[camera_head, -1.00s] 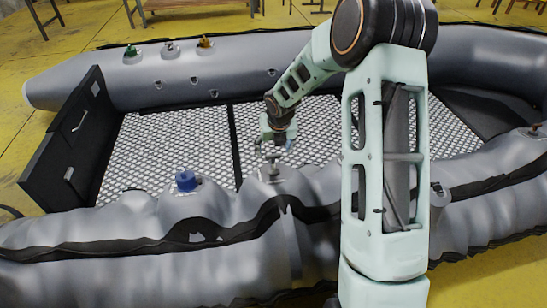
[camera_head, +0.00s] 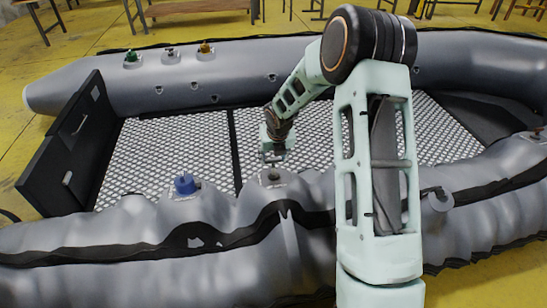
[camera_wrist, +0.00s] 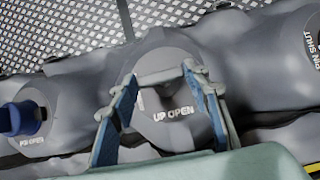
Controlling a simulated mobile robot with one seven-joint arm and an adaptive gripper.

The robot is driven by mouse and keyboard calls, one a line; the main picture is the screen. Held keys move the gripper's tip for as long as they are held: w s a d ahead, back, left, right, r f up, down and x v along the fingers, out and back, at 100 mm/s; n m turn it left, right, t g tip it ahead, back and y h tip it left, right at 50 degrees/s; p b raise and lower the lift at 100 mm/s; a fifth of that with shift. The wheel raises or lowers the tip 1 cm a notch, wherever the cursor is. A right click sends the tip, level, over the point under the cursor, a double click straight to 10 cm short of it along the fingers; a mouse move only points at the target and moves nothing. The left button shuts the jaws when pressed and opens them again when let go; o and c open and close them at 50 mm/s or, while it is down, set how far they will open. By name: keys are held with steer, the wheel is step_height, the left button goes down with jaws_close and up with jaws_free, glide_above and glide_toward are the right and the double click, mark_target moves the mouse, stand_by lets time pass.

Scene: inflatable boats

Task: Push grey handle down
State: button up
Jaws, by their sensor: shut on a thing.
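The grey handle (camera_wrist: 163,77) shows in the wrist view as a short bar lying between my fingertips. My gripper (camera_wrist: 158,78) is shut on it, with a blue-padded finger at each end. Below the bar is the round grey valve base (camera_wrist: 172,118) marked "UP OPEN". I cannot tell whether the handle still joins this base. In the head view my gripper (camera_head: 273,157) is just above and behind the valve base (camera_head: 270,178) on the near tube. The handle is too small there to make out clearly.
A blue valve cap (camera_head: 185,183) stands left of the valve; it also shows in the wrist view (camera_wrist: 20,118). Green (camera_head: 132,56) and orange (camera_head: 205,47) caps sit on the far tube. The patterned boat floor (camera_head: 170,150) is clear.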

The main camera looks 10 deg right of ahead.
mark_target(274, 166)
steer(key=shift+f, duration=0.1)
jaws_close()
steer(key=shift+s+f+b, duration=0.15)
steer(key=shift+s+f, duration=0.05)
steer(key=shift+f, duration=0.5)
steer(key=shift+s+f+b, duration=0.15)
steer(key=shift+f, duration=0.55)
steer(key=o, duration=1.1)
jaws_free()
steer(key=shift+f, duration=0.1)
steer(key=shift+o, duration=0.3)
steer(key=shift+r, duration=0.2)
steer(key=v, duration=1.1)
steer(key=shift+s+r, duration=0.2)
steer(key=shift+r, duration=0.1)
